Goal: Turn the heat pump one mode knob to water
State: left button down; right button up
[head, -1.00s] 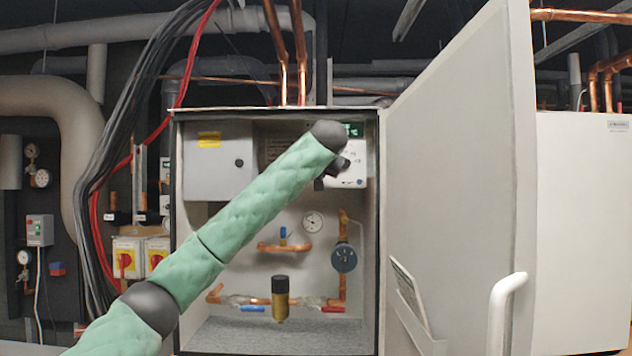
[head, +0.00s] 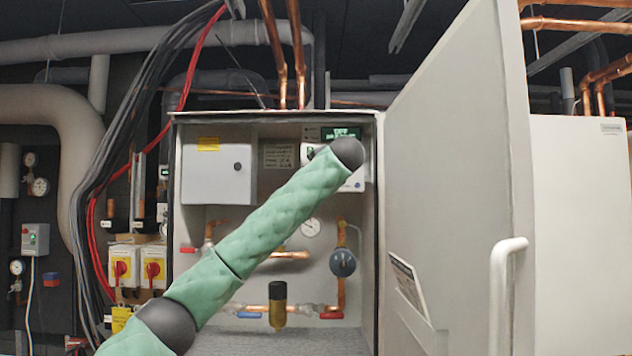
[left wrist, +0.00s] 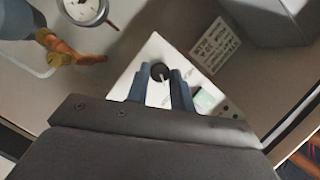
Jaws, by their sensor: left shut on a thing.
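The white control panel (head: 352,183) of the heat pump is inside the open cabinet, upper right, with a lit green display (head: 341,133) whose text I cannot read surely. My left arm crosses the head view and its wrist covers the middle of the panel. In the left wrist view, the black mode knob (left wrist: 157,73) with a white pointer line stands on the white panel. My left gripper (left wrist: 160,70) has its two blue-grey fingers on either side of the knob, shut on it. The display also shows there (left wrist: 206,99). My right gripper is not in view.
The open cabinet door (head: 450,170) with its white handle (head: 505,290) stands to the right of the arm. A grey box (head: 218,174) is left of the panel. Copper pipes, a gauge (head: 311,227) and valves are below. The cabinet floor is clear.

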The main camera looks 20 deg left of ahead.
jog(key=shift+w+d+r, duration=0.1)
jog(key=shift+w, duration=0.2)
pick_arm(q)
jog(key=c, duration=1.2)
grip_release()
jog(key=shift+d, duration=0.1)
jog(key=b+v, duration=0.4)
jog(key=v, duration=0.3)
jog(key=shift+s+d, duration=0.25)
jog(key=shift+d, duration=0.05)
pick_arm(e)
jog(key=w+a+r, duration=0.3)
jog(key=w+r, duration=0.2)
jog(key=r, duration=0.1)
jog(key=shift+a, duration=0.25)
pick_arm(q)
jog(key=shift+f, duration=0.1)
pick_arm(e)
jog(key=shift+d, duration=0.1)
